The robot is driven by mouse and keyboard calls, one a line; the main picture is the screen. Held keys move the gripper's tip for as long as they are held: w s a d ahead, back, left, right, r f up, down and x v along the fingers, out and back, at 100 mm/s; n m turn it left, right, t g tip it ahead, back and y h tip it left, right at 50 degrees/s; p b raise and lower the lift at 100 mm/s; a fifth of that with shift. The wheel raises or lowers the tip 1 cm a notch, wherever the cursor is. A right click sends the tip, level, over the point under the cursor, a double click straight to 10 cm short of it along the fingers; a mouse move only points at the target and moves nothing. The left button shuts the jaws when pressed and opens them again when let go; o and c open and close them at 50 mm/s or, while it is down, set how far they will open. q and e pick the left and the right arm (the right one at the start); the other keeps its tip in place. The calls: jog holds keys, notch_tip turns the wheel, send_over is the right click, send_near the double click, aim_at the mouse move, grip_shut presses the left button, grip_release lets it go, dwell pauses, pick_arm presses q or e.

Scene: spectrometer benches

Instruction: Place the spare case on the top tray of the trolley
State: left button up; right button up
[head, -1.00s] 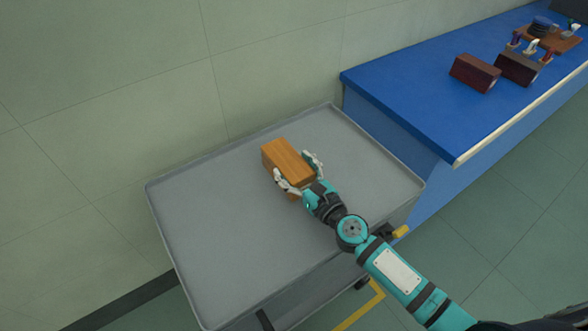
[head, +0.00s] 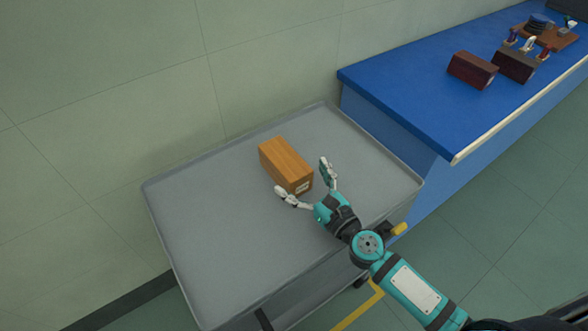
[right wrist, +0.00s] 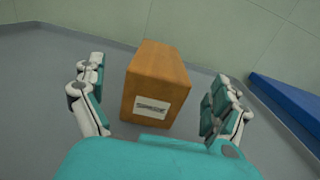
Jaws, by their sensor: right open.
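The spare case, an orange-brown wooden box (head: 283,162) with a white label on its near end, rests on the grey top tray of the trolley (head: 210,240). It also shows in the right wrist view (right wrist: 158,78), with the label facing the camera. My right gripper (head: 305,180) is open at the label end of the case, its fingers spread to either side and apart from it. In the right wrist view the open fingers (right wrist: 158,100) show gaps to the case on both sides. My left gripper is not in view.
A blue bench (head: 400,90) stands right of the trolley. It bears two dark red-brown cases (head: 472,70) and a wooden rack (head: 555,38) with small items. A plain wall is behind the trolley. The tray is clear around the case.

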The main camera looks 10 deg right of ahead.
jog(key=shift+v, duration=1.35)
